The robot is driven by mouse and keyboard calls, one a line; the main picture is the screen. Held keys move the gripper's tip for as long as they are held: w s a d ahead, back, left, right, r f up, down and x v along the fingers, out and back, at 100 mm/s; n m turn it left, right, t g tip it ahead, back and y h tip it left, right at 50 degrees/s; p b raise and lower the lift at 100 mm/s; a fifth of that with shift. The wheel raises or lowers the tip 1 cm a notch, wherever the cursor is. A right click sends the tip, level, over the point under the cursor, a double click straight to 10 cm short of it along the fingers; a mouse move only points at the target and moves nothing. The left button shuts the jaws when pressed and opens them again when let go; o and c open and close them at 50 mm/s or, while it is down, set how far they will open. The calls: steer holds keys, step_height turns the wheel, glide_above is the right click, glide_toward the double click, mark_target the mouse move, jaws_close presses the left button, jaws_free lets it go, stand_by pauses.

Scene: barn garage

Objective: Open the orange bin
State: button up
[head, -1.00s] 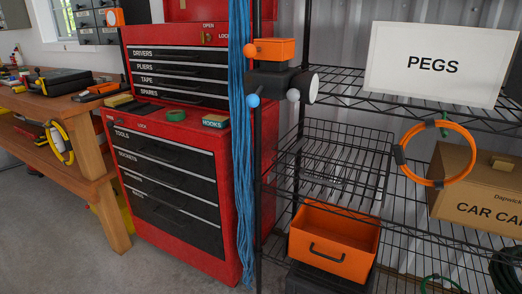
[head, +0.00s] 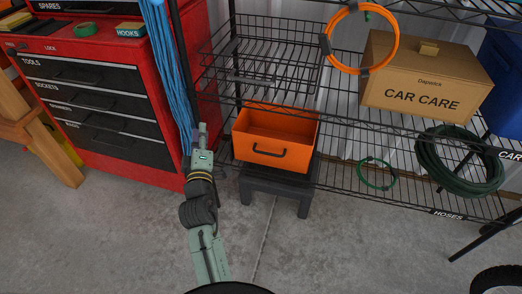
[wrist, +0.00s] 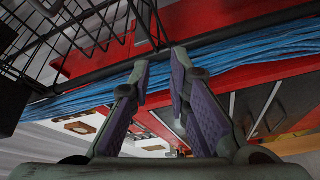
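The orange bin (head: 272,152) has a dark handle on its front face and sits on a black stand at the lower part of the wire rack. Its inside shows from above. My gripper (head: 202,130) is left of the bin, in front of the blue cords and the rack's post, and apart from the bin in the picture. In the wrist view, the two purple-padded fingers of my gripper (wrist: 160,75) stand apart with nothing held between them. The orange bin is not clearly seen in the wrist view.
A black wire rack (head: 262,45) holds a cardboard car care box (head: 425,82) and a green hose (head: 452,165). A red tool chest (head: 100,100) stands left. Blue cords (head: 165,60) hang beside the rack post. The black stand (head: 272,187) is under the bin. Concrete floor in front is clear.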

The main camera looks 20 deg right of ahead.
mark_target(267, 153)
steer(key=s+d+f+g+h, duration=0.2)
steer(key=s+d+f+g, duration=0.1)
steer(key=d+f, duration=0.5)
steer(key=s+d+f+g+h, duration=0.3)
steer(key=s+d+f, duration=0.1)
steer(key=d+f, duration=0.3)
steer(key=x, duration=1)
steer(key=shift+w+p, duration=0.4)
steer(key=shift+c, duration=0.3)
jaws_close()
